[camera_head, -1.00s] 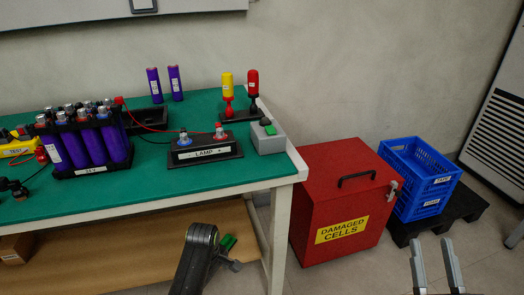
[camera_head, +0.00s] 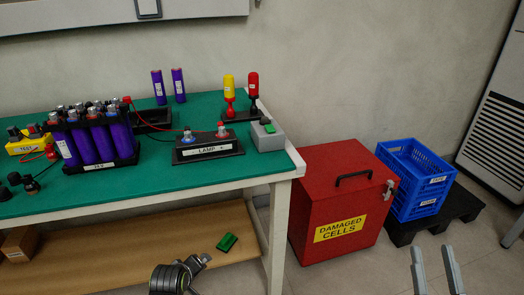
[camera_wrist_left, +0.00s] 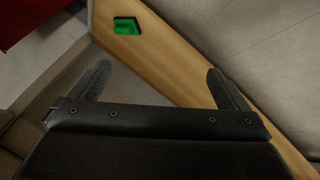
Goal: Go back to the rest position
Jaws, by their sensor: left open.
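My right gripper (camera_head: 434,270) shows at the bottom right of the head view, its two grey fingers apart with nothing between them. My left arm shows only as a dark part at the bottom centre of the head view, in front of the lower shelf. Its fingers cannot be made out there. In the left wrist view my left gripper (camera_wrist_left: 160,85) has its two dark fingers wide apart and is empty. A green block (camera_head: 227,243) lies on the wooden lower shelf, and it also shows beyond the fingers in the wrist view (camera_wrist_left: 126,26), apart from them.
The green-topped table (camera_head: 130,197) holds a purple cell pack (camera_head: 92,143), a lamp block (camera_head: 208,149) and other parts. A red damaged-cells box (camera_head: 341,205) stands right of it. Farther right, blue crates (camera_head: 416,180) stand on a black pallet (camera_head: 440,222).

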